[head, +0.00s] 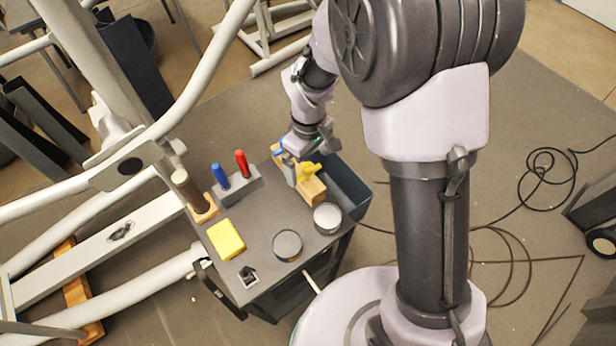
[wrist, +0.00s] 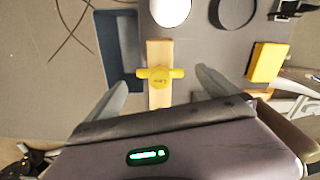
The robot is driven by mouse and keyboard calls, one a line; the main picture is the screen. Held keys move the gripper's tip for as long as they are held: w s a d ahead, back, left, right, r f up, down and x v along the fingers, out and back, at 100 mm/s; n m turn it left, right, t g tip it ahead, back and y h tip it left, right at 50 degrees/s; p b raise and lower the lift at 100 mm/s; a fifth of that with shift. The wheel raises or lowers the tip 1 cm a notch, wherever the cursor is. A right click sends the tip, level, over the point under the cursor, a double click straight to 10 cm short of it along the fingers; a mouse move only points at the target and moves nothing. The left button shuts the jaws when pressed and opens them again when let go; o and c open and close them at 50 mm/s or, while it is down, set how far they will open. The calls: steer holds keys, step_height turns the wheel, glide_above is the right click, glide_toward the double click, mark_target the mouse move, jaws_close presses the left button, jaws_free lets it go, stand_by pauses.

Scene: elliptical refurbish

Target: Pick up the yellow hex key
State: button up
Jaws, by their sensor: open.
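The yellow hex key (head: 308,170) has a T-shaped handle and stands upright in a wooden block (head: 312,191) on the cart top. In the wrist view its yellow handle (wrist: 160,76) lies crosswise over the block (wrist: 159,53); its shaft is hidden. My gripper (head: 313,143) is over the back edge of the cart, close to the handle. In the wrist view my gripper (wrist: 161,78) is open, with one finger on each side of the handle and gaps between. Nothing is held.
A grey holder (head: 238,188) carries a red-handled tool (head: 242,163) and a blue-handled tool (head: 220,176). A yellow box (head: 226,239), two round tins (head: 287,245) (head: 327,218) and a wooden-handled tool (head: 190,190) share the cart. A dark bin (head: 347,190) hangs alongside.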

step_height(320, 180, down, 3)
steer(key=shift+r, duration=0.35)
steer(key=shift+c, duration=0.9)
steer(key=c, duration=1.6)
step_height(320, 180, up, 10)
steer(key=p, duration=0.3)
steer(key=shift+p, duration=0.3)
